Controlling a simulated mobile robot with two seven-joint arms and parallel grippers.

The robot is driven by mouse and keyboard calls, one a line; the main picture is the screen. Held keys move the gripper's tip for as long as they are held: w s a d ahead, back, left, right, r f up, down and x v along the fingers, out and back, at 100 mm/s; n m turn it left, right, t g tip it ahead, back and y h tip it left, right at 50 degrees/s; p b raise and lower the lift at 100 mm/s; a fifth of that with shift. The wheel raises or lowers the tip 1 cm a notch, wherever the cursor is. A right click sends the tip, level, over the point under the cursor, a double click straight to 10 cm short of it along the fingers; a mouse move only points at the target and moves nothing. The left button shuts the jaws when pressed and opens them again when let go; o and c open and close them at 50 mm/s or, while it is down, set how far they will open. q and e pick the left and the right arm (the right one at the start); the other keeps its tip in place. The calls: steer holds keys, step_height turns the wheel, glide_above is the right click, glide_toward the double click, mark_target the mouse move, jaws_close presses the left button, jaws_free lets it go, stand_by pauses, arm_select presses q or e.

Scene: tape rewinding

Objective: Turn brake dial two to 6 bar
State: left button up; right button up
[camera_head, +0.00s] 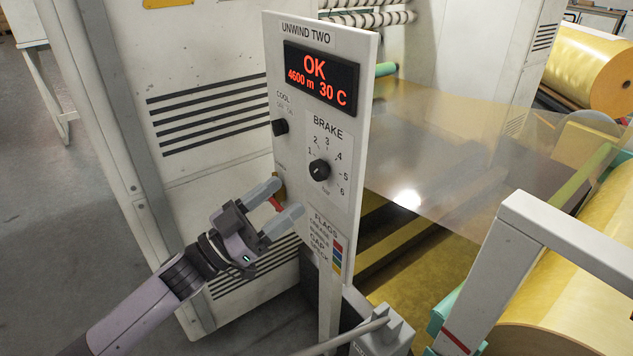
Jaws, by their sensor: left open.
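The brake dial (320,170) is a black round knob on the white upright panel (352,120) headed UNWIND TWO. Numbers 1 to 6 run around it, with "bar" below. Its pointer mark is too small to read surely. A display (321,78) above it reads OK, 4600 m, 30 C. My left gripper (272,204) is open, its two grey fingers in front of the panel's lower left edge, below and left of the dial and apart from it. A small red and yellow part shows between and behind the fingers. My right gripper is out of view.
A smaller black COOL knob (280,127) sits left of the dial. Coloured flags (338,254) are on the panel below it. A clear film web (455,150) and yellow rolls (590,70) lie to the right. A white frame arm (560,235) stands at the front right.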

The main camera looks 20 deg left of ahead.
mark_target(314, 173)
arm_select(q)
steer(key=shift+x, duration=3.3)
steer(key=shift+a, duration=0.1)
steer(key=c, duration=1)
